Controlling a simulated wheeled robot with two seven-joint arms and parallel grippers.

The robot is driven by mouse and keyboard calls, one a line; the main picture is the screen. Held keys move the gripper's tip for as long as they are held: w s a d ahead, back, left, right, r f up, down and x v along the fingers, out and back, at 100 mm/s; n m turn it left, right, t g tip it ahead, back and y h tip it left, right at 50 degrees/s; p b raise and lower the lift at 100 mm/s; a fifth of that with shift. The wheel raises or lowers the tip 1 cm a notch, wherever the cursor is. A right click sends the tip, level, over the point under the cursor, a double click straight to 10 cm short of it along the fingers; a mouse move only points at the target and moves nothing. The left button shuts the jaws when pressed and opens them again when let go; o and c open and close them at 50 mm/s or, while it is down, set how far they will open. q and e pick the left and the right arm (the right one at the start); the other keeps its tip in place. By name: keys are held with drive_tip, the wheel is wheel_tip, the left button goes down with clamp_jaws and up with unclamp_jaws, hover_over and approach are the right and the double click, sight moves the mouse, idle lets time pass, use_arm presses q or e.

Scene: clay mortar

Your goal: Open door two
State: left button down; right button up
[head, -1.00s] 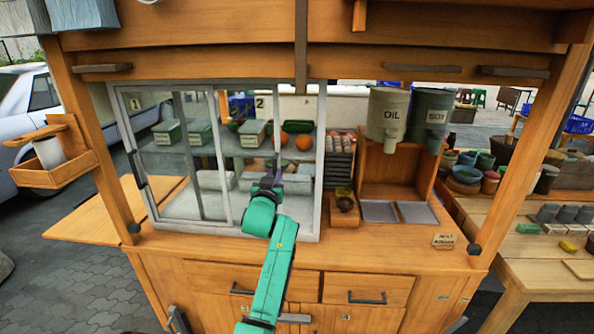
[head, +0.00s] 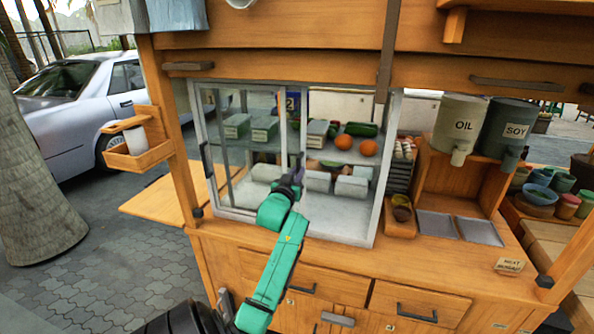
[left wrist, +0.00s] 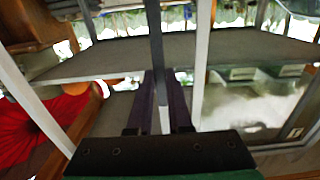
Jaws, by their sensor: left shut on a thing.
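The glass cabinet (head: 385,150) stands on the wooden stall, with framed glass sliding doors at its front. Door two (head: 291,104) bears a "2" label near the top, and stands toward the middle of the cabinet front, overlapping the left part. The right part of the front looks clear of glass. My left gripper (head: 296,174) is at mid-height in front of the cabinet, shut on an upright grey bar of door two. In the left wrist view the two dark fingers (left wrist: 160,100) lie on either side of this bar (left wrist: 156,45). My right gripper is out of view.
Inside the cabinet are green-and-white boxes (head: 237,125), oranges (head: 369,148) and pale blocks on shelves. OIL (head: 459,125) and SOY (head: 507,130) dispensers stand to the right. Drawers (head: 305,287) lie below the counter. A wooden side shelf and a white car (head: 95,105) are left.

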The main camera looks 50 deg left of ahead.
use_arm(q)
drive_tip(key=c, duration=0.8)
unclamp_jaws()
drive_tip(key=shift+w+f, duration=0.1)
drive_tip(key=shift+f, duration=0.1)
drive_tip(key=shift+c, duration=0.2)
drive_tip(key=b+v, duration=0.3)
drive_tip(key=v, duration=1.1)
drive_tip(key=shift+b, duration=0.3)
drive_tip(key=shift+f, duration=0.1)
